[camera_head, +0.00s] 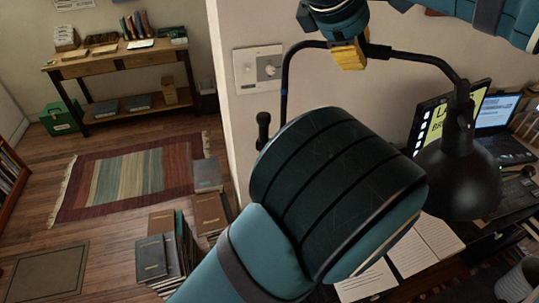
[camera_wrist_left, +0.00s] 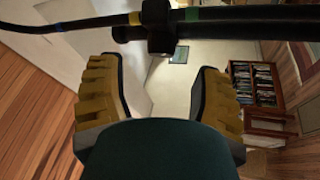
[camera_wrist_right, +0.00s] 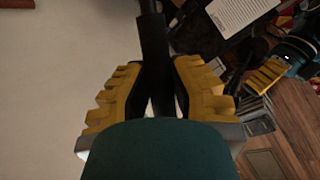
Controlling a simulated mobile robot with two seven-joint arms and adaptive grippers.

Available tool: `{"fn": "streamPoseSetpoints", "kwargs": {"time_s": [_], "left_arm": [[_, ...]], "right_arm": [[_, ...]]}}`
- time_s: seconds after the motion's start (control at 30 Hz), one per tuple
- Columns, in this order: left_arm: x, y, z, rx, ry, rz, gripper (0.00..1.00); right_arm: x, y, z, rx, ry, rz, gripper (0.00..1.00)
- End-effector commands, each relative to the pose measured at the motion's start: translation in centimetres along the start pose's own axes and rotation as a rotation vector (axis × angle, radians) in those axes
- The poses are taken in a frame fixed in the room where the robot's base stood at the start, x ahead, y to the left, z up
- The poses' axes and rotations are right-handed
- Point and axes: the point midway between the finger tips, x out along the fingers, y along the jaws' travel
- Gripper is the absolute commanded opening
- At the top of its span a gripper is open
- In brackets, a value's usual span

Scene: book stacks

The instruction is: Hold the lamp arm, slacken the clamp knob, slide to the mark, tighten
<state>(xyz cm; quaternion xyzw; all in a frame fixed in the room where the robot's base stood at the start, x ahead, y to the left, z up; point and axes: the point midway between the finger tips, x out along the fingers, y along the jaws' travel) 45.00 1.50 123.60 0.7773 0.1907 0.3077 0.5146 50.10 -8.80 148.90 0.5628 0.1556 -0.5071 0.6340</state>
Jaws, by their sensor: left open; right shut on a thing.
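The black lamp arm (camera_head: 415,55) bends up from a post on the left, runs across the top and ends in a black shade (camera_head: 455,180). My right gripper (camera_head: 348,53) is shut on the arm's upper stretch; the right wrist view shows its fingers (camera_wrist_right: 155,80) closed on the dark bar. In the left wrist view, my left gripper (camera_wrist_left: 158,72) is open. The clamp (camera_wrist_left: 157,14) sits on the bar beyond its fingertips, with the clamp knob (camera_wrist_left: 161,43) facing the gap, apparently untouched. My left forearm hides the left gripper in the head view.
A desk on the right holds a laptop (camera_head: 500,125), a yellow sign (camera_head: 440,130) and paper sheets (camera_head: 410,252). A wall plate (camera_head: 258,68) is behind the post. Book stacks (camera_head: 165,252) stand on the floor; a wooden table (camera_head: 110,62) is at the back left.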

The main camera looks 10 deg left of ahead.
Motion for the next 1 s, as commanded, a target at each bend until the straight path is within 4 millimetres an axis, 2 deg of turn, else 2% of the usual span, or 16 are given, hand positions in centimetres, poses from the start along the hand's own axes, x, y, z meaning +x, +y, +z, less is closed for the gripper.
{"fn": "streamPoseSetpoints", "kwargs": {"time_s": [0.1,0.3,0.47,0.73,0.87,0.9,0.93,1.0], "left_arm": [[2.2,0.0,-0.1,-0.001,0.004,-0.002,0.65],[4.5,0.0,0.0,-0.002,0.001,-0.002,0.65],[5.3,0.0,0.0,-0.001,0.001,-0.001,0.65],[5.3,0.0,0.0,-0.001,0.000,-0.001,0.67],[5.3,0.0,0.0,-0.001,0.000,-0.001,0.22],[5.3,0.0,0.0,-0.001,0.000,-0.001,0.07],[5.3,0.0,0.0,-0.001,0.000,-0.001,0.00],[5.3,0.0,0.0,-0.001,0.000,-0.001,0.00]], "right_arm": [[-0.1,0.2,0.1,0.004,0.000,0.004,0.00],[-0.1,0.2,0.1,0.003,0.000,0.004,0.00],[-0.1,0.2,0.1,0.003,0.000,0.004,0.00],[-0.1,0.2,0.1,0.003,0.000,0.004,0.00],[-0.1,0.2,0.1,0.003,0.000,0.004,0.00],[-0.1,0.2,0.1,0.003,0.000,0.004,0.00],[-0.1,0.2,0.1,0.003,0.000,0.004,0.00],[-0.1,0.2,0.1,0.003,0.000,0.004,0.00]]}}
